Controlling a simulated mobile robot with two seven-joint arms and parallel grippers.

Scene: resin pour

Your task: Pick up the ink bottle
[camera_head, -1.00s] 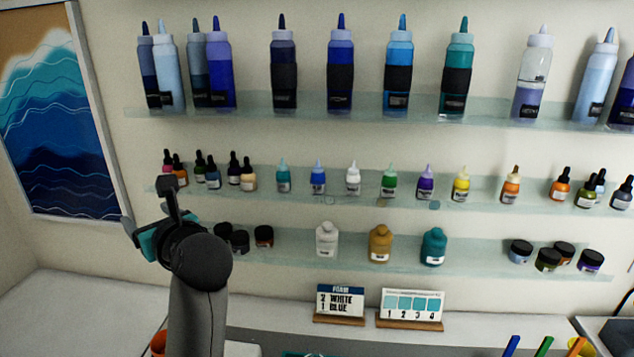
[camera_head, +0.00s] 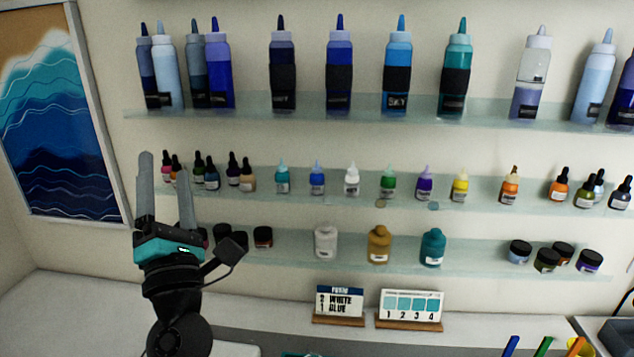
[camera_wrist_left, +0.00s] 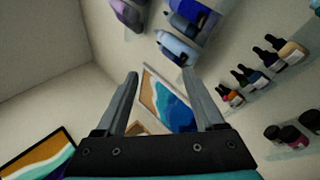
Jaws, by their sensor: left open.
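Several small ink bottles with pointed or dropper caps stand upright on the middle glass shelf (camera_head: 330,188). Among them are a teal one (camera_head: 282,181), a blue one (camera_head: 317,182), a white one (camera_head: 352,183) and a yellow one (camera_head: 460,187). I cannot tell which is the ink bottle of the task. My left gripper (camera_head: 166,165) is open and empty, fingers up, in front of the left end of this shelf, overlapping the dark dropper bottles' neighbours. In the left wrist view it (camera_wrist_left: 160,75) has nothing between its fingers, and dropper bottles (camera_wrist_left: 252,77) stand to the right.
Large squeeze bottles (camera_head: 340,67) line the top shelf (camera_head: 310,105). Jars (camera_head: 520,251) and three round-shouldered bottles (camera_head: 379,245) stand on the bottom shelf. Two sign cards (camera_head: 411,305) sit on the counter. A wave picture (camera_head: 58,125) hangs at left.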

